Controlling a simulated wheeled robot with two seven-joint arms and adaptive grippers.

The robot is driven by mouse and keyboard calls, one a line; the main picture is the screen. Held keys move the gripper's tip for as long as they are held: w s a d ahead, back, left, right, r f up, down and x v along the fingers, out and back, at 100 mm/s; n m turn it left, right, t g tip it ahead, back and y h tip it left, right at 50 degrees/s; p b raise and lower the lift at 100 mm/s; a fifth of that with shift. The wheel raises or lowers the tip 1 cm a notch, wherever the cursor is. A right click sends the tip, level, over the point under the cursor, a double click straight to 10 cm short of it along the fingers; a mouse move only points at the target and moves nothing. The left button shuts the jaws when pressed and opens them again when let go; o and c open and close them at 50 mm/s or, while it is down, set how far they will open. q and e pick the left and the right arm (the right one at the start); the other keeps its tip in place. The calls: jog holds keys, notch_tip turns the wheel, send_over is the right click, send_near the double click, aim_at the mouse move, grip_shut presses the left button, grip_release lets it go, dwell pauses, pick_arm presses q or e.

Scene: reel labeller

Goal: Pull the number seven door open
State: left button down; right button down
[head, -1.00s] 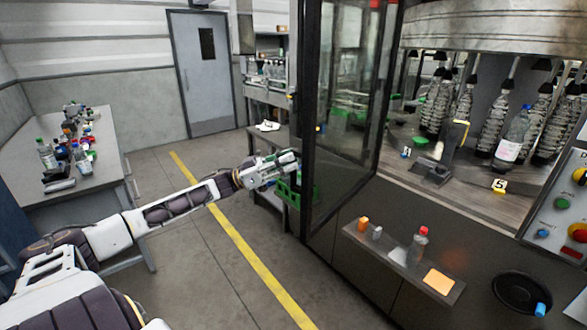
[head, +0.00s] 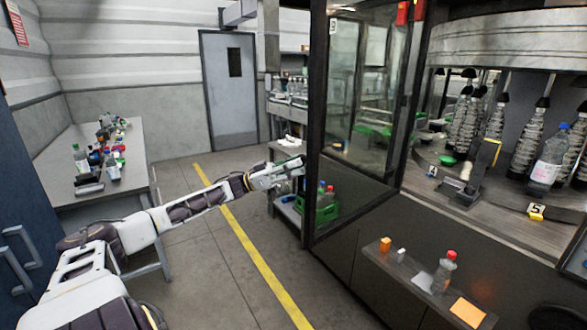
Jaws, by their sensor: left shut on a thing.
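A glass door (head: 357,202) with a black frame stands swung out from the machine in the head view. A small label (head: 333,26) near its top is too small to read for sure. My left gripper (head: 299,164) is shut at the door's free left edge, about midway up. The handle it holds is hidden behind the fingers and frame. My right gripper is not in view.
Inside the machine are several bottles and a yellow 5 marker (head: 536,211). A ledge (head: 412,275) with small items juts from its front. A green crate (head: 325,215) sits behind the door. Floor with a yellow line (head: 250,245) is clear. A blue cabinet (head: 22,190) stands left.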

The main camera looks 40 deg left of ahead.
pick_arm(q)
jog(key=shift+w, duration=0.1)
jog(key=c, duration=1.8)
grip_release()
jog(key=shift+o, duration=1)
jog(key=shift+w+d, duration=0.1)
jog(key=shift+w, duration=0.15)
jog(key=v, duration=1.1)
jog(key=shift+a+f, duration=0.3)
jog(key=shift+f, duration=0.05)
jog(key=shift+s, duration=0.1)
